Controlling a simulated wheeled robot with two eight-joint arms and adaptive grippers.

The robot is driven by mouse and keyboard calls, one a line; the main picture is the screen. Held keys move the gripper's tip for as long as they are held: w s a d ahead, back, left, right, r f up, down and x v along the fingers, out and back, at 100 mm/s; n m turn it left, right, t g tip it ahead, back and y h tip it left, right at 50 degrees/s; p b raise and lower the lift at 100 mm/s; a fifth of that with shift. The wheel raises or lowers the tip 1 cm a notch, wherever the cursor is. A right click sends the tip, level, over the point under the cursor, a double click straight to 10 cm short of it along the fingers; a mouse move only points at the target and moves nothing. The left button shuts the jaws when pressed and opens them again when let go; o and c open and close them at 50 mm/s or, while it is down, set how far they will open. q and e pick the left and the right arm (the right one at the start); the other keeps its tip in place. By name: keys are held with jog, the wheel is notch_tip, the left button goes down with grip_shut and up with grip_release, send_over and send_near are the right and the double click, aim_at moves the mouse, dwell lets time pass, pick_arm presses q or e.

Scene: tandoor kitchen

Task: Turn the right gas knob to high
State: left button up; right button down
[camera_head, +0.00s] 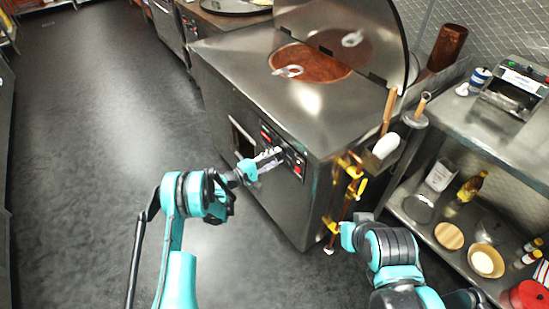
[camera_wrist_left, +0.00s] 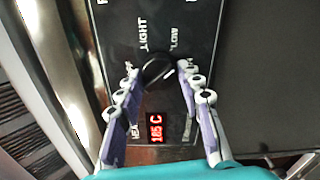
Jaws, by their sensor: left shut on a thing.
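The steel tandoor cabinet (camera_head: 240,110) carries a black control panel (camera_head: 283,148) on its front. In the left wrist view, a round black knob (camera_wrist_left: 158,70) with a pale pointer mark lies between my left fingers, below the printed words LIGHT and LOW. My left gripper (camera_head: 272,156) reaches the panel and is shut on this knob; its fingers (camera_wrist_left: 163,85) also show in the wrist view. The gripper hides part of the panel in the head view. My right gripper (camera_head: 333,244) is low by the cabinet's right corner; its fingers are unclear.
Yellow-handled gas pipes (camera_head: 347,185) run down the cabinet's right side, close to my right arm. A steel shelf (camera_head: 485,130) with bottles and bowls stands at the right. The raised lid (camera_head: 375,30) stands behind the oven top. The floor (camera_head: 90,150) at left is clear.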

pick_arm(q)
jog(key=shift+m, duration=4.2)
jog(key=o, duration=1.2)
jog(key=shift+c, duration=0.2)
jog(key=v, duration=1.2)
